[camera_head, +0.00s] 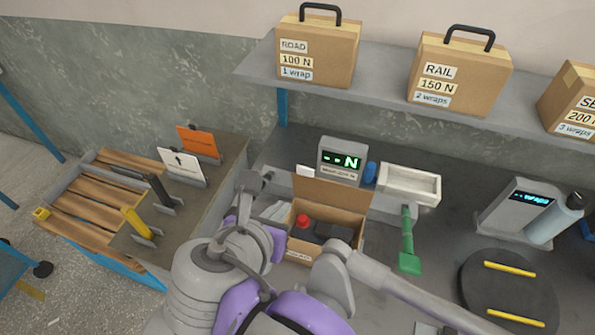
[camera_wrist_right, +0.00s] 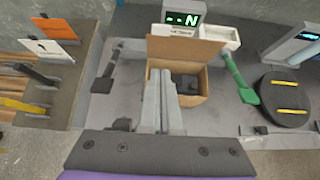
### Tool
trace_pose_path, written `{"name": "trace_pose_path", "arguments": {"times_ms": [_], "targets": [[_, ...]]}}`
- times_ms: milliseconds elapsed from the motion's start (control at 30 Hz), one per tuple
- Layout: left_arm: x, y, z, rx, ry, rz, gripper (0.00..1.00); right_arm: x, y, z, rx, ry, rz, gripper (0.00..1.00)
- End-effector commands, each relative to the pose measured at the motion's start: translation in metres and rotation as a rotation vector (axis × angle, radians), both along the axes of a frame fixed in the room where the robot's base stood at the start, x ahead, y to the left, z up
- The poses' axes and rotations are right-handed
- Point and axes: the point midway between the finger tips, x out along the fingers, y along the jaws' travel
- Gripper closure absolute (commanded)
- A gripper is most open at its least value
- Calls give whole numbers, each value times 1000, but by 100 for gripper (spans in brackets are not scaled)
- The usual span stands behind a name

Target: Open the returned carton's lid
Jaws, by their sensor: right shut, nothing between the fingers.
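The brown carton (camera_head: 345,239) stands on the grey bench near the middle of the head view. Its lid (camera_head: 338,196) is up, rising at the back edge, and the inside shows. A red-topped item (camera_head: 303,221) and dark items (camera_head: 333,232) are inside. In the right wrist view the lid (camera_wrist_right: 185,50) stands upright behind the open carton (camera_wrist_right: 192,100). My right gripper (camera_wrist_right: 162,74) is shut and empty, over the left part of the carton in that view; whether it touches it I cannot tell. My left gripper is not in view.
A display unit (camera_head: 342,161) and a white tray (camera_head: 409,184) stand behind the carton. Labelled cartons (camera_head: 318,52) sit on the shelf above. A crate of wooden slats (camera_head: 92,201) is left.

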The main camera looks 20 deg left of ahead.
Motion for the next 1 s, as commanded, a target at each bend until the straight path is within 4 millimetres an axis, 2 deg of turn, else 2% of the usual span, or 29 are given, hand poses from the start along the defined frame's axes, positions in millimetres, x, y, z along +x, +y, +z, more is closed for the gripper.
{"name": "trace_pose_path", "arguments": {"times_ms": [167,600,800,1000], "targets": [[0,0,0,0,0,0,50,10,-2,-8,4,-10,-4,100],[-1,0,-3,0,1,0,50,82,-5,-63,2,-8,-5,100],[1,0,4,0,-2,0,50,109,-6,-55,3,-9,-2,100],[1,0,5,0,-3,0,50,118,-5,-54,4,-8,1,100]]}}
